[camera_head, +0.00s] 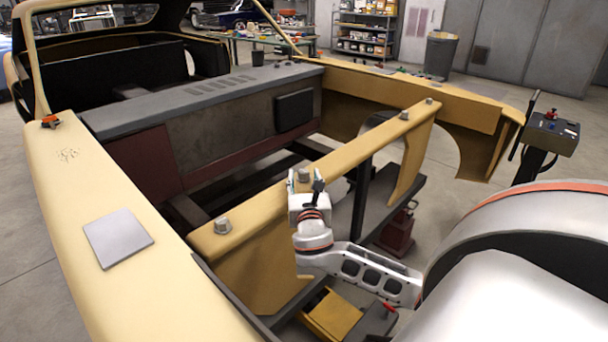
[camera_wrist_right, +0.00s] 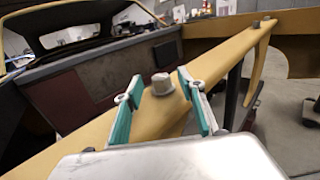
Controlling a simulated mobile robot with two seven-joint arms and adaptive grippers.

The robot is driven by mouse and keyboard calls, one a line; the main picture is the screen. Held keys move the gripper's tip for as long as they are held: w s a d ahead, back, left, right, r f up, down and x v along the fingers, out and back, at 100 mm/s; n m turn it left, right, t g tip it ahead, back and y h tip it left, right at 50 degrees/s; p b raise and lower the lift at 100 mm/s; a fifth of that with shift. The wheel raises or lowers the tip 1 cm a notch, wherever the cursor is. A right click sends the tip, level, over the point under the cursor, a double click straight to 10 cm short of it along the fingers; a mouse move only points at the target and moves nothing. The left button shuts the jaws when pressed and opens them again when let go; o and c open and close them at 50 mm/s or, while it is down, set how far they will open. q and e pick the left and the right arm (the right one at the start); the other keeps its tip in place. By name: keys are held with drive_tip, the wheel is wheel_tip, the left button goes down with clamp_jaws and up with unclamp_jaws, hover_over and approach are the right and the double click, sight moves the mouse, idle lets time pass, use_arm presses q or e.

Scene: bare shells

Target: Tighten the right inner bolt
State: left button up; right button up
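A tan crossbeam (camera_head: 350,146) spans the front of the car body and carries several grey bolts. One bolt (camera_head: 303,175) stands near its middle, partly hidden by my right gripper (camera_head: 308,187). In the right wrist view this bolt (camera_wrist_right: 162,83) shows between the two teal-padded fingers, with a gap on each side. My right gripper (camera_wrist_right: 157,101) is open and empty. Two more bolts, one inner (camera_head: 404,115) and one outer (camera_head: 429,101), sit close together farther right on the beam. Another bolt (camera_head: 222,226) is at the beam's left end. My left gripper is out of view.
A grey flat plate (camera_head: 118,238) lies on the left tan fender. An orange item (camera_head: 50,121) sits farther back on it. The bay behind the beam holds dark frame rails. A red jack (camera_head: 397,232) stands below the beam, and a control stand (camera_head: 548,135) is at right.

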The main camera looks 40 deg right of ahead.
drive_tip(key=v, duration=1)
